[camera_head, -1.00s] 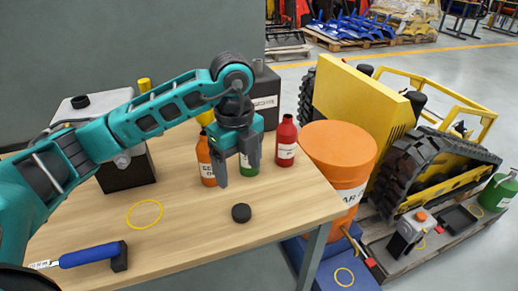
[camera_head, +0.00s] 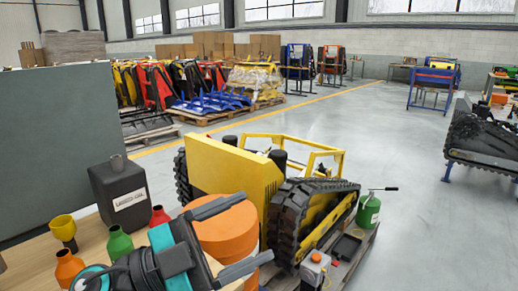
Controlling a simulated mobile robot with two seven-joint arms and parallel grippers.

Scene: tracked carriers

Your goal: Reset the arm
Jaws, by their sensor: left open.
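My left gripper (camera_head: 257,226) is at the bottom, its two grey fingers spread apart and pointing right. It is open with nothing between the fingers, and it overlaps the orange drum (camera_head: 228,236) in the picture; I cannot tell the gap in depth. My teal left arm comes in from the bottom edge, and most of it is out of frame. My right gripper is not in view.
Left of the gripper are an orange bottle (camera_head: 68,268), a green bottle (camera_head: 119,244), a red bottle (camera_head: 159,216) and a black canister (camera_head: 118,190). The yellow tracked carrier (camera_head: 225,168) stands behind it. Open floor (camera_head: 410,150) lies to the right.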

